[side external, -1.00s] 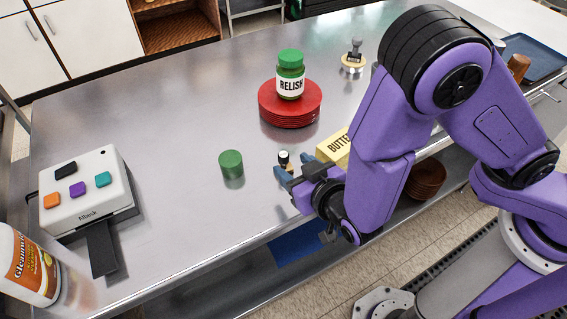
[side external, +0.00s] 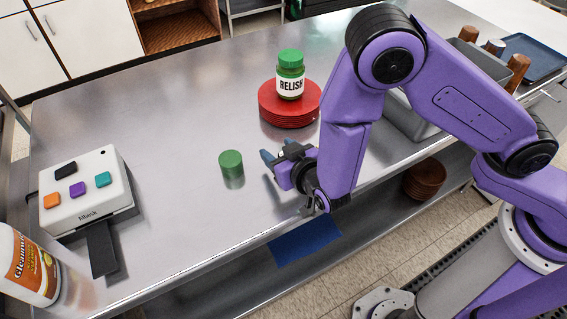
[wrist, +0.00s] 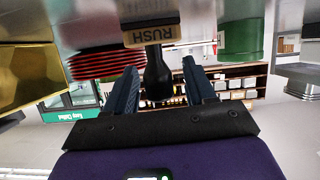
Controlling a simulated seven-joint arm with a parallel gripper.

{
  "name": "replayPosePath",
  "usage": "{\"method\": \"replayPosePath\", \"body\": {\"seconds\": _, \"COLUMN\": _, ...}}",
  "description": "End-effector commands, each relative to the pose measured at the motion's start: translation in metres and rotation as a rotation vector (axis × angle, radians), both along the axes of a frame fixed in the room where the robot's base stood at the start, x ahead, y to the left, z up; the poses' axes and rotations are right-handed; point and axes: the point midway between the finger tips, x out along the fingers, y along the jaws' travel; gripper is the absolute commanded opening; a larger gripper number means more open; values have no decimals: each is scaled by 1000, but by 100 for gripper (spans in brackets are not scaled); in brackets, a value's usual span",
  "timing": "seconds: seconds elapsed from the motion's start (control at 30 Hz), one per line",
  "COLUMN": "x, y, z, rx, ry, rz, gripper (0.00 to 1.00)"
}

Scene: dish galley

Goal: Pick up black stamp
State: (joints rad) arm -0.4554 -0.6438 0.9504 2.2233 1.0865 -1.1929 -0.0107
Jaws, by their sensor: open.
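The black stamp (wrist: 157,76) shows in the wrist view, with its dark handle between my fingers and a "RUSH" label on its base (wrist: 153,34). My gripper (wrist: 159,68) is open, with one blue finger on each side of the handle. I see no clear contact between finger and handle. In the side view my gripper (side external: 279,153) is low over the near part of the steel counter, right of a green cylinder (side external: 231,166). The stamp is hidden there behind my gripper.
A stack of red plates (side external: 289,107) with a relish jar (side external: 290,82) on it stands behind my gripper. A yellow block (wrist: 35,65) is close by at left in the wrist view. A white button box (side external: 85,190) sits far left. The counter's middle left is clear.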

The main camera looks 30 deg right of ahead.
Motion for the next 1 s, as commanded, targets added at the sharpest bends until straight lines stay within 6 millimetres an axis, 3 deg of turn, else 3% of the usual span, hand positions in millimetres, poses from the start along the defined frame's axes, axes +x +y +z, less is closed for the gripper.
{"method": "replayPosePath", "body": {"seconds": 0.03, "x": 0, "y": 0, "z": 0, "rx": 0, "ry": 0, "rz": 0, "gripper": 51}}
{"method": "replayPosePath", "body": {"seconds": 0.2, "x": 0, "y": 0, "z": 0, "rx": 0, "ry": 0, "rz": 0, "gripper": 0}}
{"method": "replayPosePath", "body": {"seconds": 0.67, "x": 0, "y": 0, "z": 5, "rx": 2, "ry": 0, "rz": -1, "gripper": 0}}
{"method": "replayPosePath", "body": {"seconds": 0.9, "x": 0, "y": 1, "z": 31, "rx": 6, "ry": -3, "rz": -1, "gripper": 0}}
{"method": "replayPosePath", "body": {"seconds": 1.0, "x": -11, "y": -6, "z": 47, "rx": 2, "ry": -2, "rz": 2, "gripper": 0}}
